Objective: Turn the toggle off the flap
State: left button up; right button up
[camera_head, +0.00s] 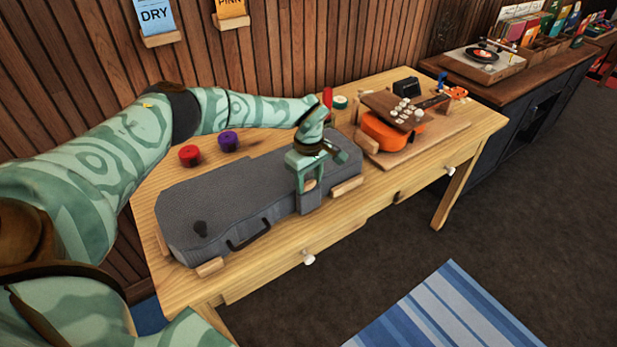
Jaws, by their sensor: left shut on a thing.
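A grey ukulele case (230,195) lies shut on the wooden workbench (270,275). A grey flap (311,203) hangs over its front edge, right of the dark carry handle (248,235). My left gripper (309,184) reaches down over the flap from above. Its fingers are shut on a small pale wooden piece at the top of the flap, which looks like the toggle (311,184). The fingers partly hide the toggle, so its exact turn relative to the flap is hard to tell. My right gripper is out of view.
Wooden blocks (346,187) stand around the case. An orange ukulele (392,131) lies on a board at right.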

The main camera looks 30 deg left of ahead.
aim_at(309, 183)
pick_arm(q)
jog(key=shift+r+m, duration=0.1)
jog(key=shift+m, duration=0.9)
jog(key=o, duration=1)
notch_tip(309, 183, up, 16)
jog(key=p, duration=0.3)
jog(key=shift+r, duration=0.1)
